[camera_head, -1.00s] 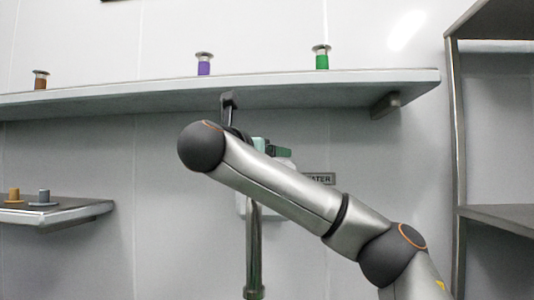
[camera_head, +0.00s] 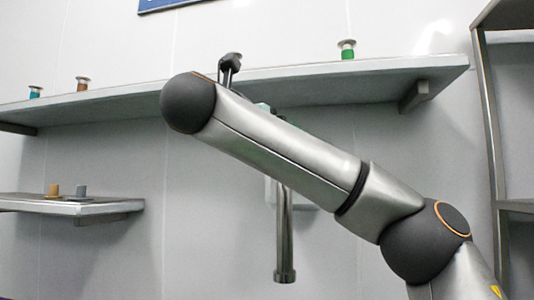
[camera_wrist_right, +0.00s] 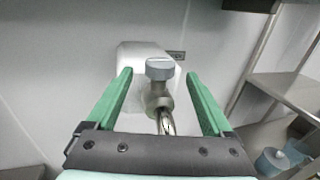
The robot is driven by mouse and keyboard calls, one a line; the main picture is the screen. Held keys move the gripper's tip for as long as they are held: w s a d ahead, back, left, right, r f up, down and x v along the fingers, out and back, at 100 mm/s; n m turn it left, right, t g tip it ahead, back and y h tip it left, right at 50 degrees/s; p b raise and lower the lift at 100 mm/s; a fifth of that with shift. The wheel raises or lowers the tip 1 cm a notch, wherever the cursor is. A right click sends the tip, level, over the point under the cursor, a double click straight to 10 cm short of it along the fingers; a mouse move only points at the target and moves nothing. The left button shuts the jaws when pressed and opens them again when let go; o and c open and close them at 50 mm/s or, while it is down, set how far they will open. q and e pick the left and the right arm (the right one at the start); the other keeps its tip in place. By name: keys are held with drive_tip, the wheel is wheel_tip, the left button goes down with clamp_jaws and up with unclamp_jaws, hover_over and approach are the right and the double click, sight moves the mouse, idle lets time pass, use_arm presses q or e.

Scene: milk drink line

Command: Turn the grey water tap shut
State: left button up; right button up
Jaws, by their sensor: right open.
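In the head view the tap's metal spout pipe (camera_head: 284,235) hangs below my right arm, which hides the knob and most of the gripper. My left gripper is not in view.
A long wall shelf (camera_head: 400,82) runs above the arm, carrying a green-bodied item (camera_head: 347,50), a brown one (camera_head: 82,85) and a teal one (camera_head: 35,92). A lower shelf (camera_head: 110,206) at left holds two small pegs. A rack (camera_head: 490,150) stands at right.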

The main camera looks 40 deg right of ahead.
drive_tip(key=shift+b+v, duration=0.75)
drive_tip(key=shift+v, duration=1.2)
